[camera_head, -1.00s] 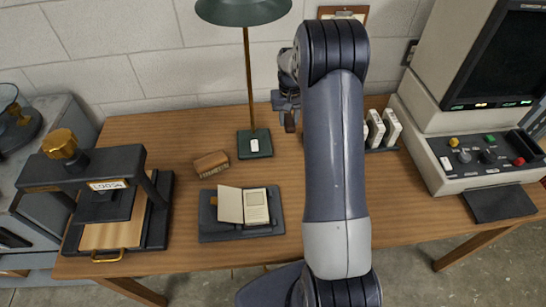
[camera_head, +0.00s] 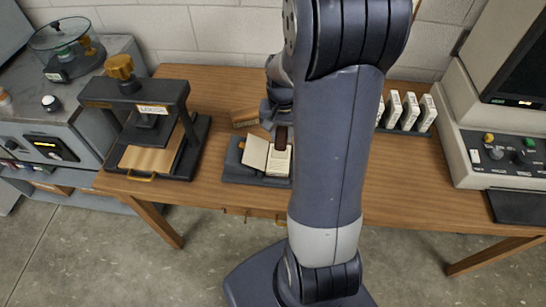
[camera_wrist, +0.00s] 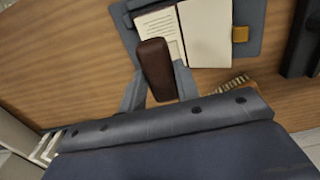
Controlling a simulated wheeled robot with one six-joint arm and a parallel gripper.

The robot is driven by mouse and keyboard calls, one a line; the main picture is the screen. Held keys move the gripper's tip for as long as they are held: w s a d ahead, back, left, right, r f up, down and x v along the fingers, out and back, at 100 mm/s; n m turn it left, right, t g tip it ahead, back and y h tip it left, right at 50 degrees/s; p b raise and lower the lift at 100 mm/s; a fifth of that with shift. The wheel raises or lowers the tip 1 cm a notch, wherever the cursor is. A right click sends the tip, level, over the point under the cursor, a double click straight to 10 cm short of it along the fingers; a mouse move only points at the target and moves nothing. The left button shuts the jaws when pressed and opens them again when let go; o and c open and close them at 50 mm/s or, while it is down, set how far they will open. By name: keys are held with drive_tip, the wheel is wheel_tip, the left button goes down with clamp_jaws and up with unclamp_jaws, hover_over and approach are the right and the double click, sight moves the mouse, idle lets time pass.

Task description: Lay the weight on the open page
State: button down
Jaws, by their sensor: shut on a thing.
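The weight (camera_wrist: 156,68) is a dark brown, rounded bar, held between the two fingers of my gripper (camera_wrist: 158,90). In the head view the weight (camera_head: 281,136) shows as a small dark shape over the right page, below my gripper (camera_head: 277,112). The open book (camera_head: 267,157) lies on a dark grey cradle (camera_head: 234,172). In the wrist view the weight's far end overlaps the printed page (camera_wrist: 160,27), beside the blank page (camera_wrist: 206,35). I cannot tell whether the weight touches the page.
A brown block (camera_head: 244,117) lies just behind the cradle. A press (camera_head: 150,128) stands to the left. White boxes (camera_head: 409,110) stand in a rack at the right, near a reader machine (camera_head: 500,140). Bare table shows in front of the cradle.

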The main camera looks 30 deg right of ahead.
sight(282, 135)
wheel_tip(282, 135, down, 8)
drive_tip(key=shift+w+f, duration=0.1)
idle(0.4)
drive_tip(key=shift+f, duration=0.1)
drive_tip(key=c, duration=1.1)
unclamp_jaws()
drive_tip(key=shift+o, duration=0.2)
wheel_tip(282, 135, up, 12)
drive_tip(key=shift+r, duration=0.15)
